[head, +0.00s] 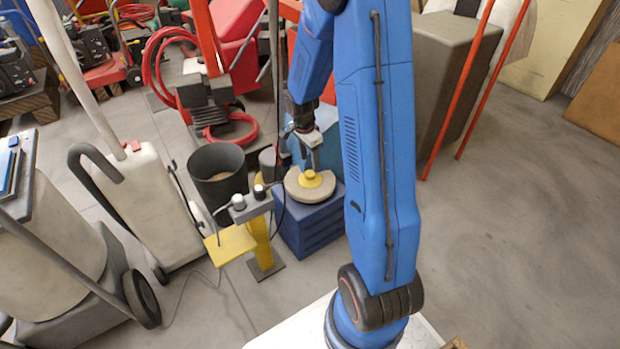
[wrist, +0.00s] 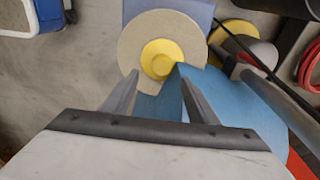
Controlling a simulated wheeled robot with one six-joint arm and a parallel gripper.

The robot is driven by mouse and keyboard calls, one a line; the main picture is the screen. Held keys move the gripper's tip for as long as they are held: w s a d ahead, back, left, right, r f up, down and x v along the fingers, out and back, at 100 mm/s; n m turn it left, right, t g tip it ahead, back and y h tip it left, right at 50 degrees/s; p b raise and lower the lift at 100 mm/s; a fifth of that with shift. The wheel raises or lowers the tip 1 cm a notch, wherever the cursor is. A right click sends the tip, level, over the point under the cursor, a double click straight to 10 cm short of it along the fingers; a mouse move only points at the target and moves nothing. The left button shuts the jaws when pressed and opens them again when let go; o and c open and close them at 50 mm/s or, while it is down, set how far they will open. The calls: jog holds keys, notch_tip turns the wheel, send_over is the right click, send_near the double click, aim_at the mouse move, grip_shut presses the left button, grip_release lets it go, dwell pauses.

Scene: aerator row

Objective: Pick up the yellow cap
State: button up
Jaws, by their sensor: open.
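The yellow cap (head: 312,179) is a small, round, stepped piece on a beige disc (head: 295,191). The disc lies on top of a dark blue ribbed block (head: 309,228). In the wrist view the yellow cap (wrist: 160,57) shows near the middle of the disc (wrist: 137,29). My gripper (head: 311,163) is just above the cap in the head view. In the wrist view my gripper (wrist: 160,76) is open and empty, with its two fingers spread and their tips near the cap's lower edge. Whether a fingertip touches the cap is unclear.
A yellow stand with a grey top (head: 245,208) and white knobs is close on the left. A dark bucket (head: 214,180) stands behind it. A light blue object (head: 328,141) is behind my gripper, and cables run close by. The floor at the right is clear.

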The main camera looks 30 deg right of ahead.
aim_at(310, 173)
jog(key=shift+w+d+f, duration=0.1)
jog(key=shift+w+f, duration=0.05)
jog(key=shift+f, duration=2.95)
jog(key=c, duration=1.1)
